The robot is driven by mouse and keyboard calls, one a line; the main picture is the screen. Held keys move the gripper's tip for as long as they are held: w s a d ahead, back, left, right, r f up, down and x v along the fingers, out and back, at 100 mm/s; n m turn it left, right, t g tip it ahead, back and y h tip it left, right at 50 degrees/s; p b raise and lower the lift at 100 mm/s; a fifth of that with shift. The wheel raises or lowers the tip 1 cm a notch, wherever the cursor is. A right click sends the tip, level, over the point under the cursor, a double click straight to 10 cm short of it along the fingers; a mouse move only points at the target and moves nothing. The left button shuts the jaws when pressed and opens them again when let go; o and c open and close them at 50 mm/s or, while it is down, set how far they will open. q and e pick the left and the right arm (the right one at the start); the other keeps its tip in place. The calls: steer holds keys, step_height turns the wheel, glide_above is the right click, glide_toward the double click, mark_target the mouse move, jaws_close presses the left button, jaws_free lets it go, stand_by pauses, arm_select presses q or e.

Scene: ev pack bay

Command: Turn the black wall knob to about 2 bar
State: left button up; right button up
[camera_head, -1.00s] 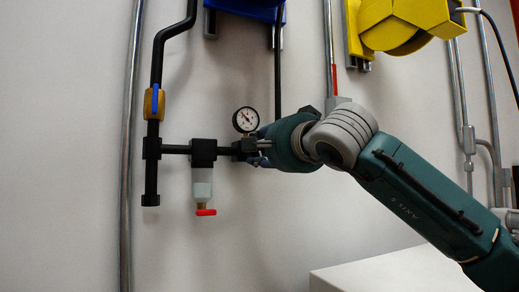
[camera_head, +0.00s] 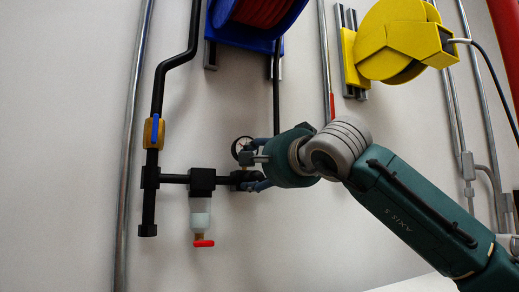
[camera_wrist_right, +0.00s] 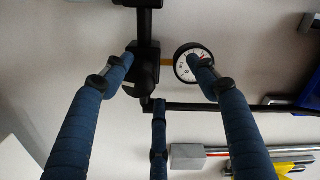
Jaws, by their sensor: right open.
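The black wall knob (camera_wrist_right: 145,70) sits on the regulator body of the black pipe line, in the wrist view. The small round white gauge (camera_wrist_right: 188,62) is beside it; its reading is too small to tell and a finger covers part of it. My right gripper (camera_wrist_right: 160,80) is open, its blue fingers spread around the knob, one tip over the gauge face. In the head view my right gripper (camera_head: 256,172) is at the right end of the regulator, mostly hiding the knob and partly covering the gauge (camera_head: 241,147). Contact with the knob is unclear.
A filter bowl with a red tap (camera_head: 203,243) hangs left of the regulator. A blue-and-orange valve (camera_head: 154,132) is on the vertical black pipe. A blue hose reel (camera_head: 225,30) and a yellow reel (camera_head: 395,45) hang above. Bare wall lies below.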

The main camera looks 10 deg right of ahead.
step_height(320, 180, up, 8)
steer(key=shift+d+f, duration=0.2)
steer(key=shift+d, duration=0.1)
